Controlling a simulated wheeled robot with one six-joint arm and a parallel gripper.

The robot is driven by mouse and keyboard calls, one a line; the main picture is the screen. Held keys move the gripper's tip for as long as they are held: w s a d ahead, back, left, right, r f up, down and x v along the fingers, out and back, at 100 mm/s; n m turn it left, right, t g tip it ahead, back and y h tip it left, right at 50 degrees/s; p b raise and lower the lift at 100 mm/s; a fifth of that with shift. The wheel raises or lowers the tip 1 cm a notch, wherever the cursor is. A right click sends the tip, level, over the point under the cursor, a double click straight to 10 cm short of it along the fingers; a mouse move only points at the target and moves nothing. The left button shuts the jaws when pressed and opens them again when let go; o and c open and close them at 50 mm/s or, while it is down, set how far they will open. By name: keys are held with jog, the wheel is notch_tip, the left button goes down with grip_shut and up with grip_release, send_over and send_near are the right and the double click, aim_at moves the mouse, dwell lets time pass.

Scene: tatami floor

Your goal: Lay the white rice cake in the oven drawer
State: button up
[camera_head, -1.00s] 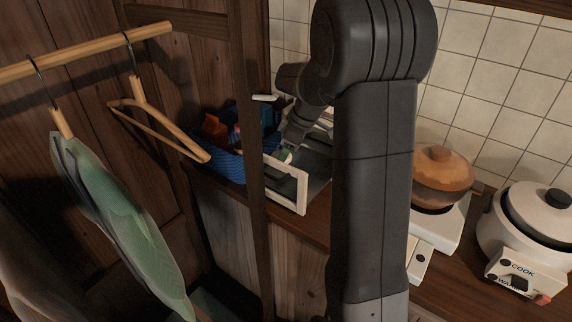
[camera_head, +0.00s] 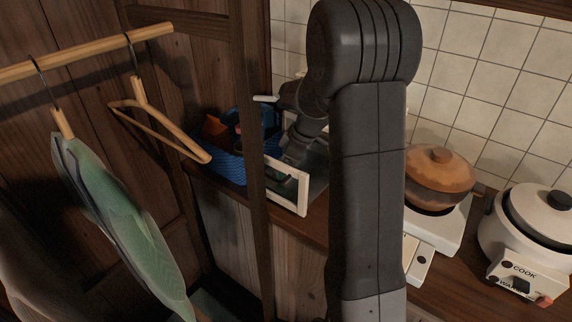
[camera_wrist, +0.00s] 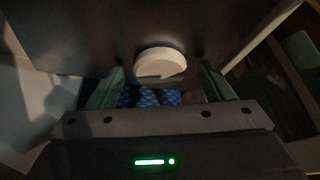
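The white rice cake (camera_wrist: 160,63) is a round disc on a dark surface in the wrist view, which looks like the floor of the oven drawer. The open drawer shows in the head view with its pale front frame (camera_head: 287,186). My gripper (camera_wrist: 162,85) has its two green fingertips spread on either side of the rice cake, with a visible gap on each side. In the head view my gripper (camera_head: 293,160) reaches down into the drawer behind its front. The rice cake and the fingertips are hidden there.
A wooden post (camera_head: 250,120) and hangers (camera_head: 160,130) are at the left. An orange-brown pot (camera_head: 440,178) and a white rice cooker (camera_head: 525,225) stand at the right.

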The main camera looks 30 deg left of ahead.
jog(key=shift+r, duration=0.1)
jog(key=v, duration=1.2)
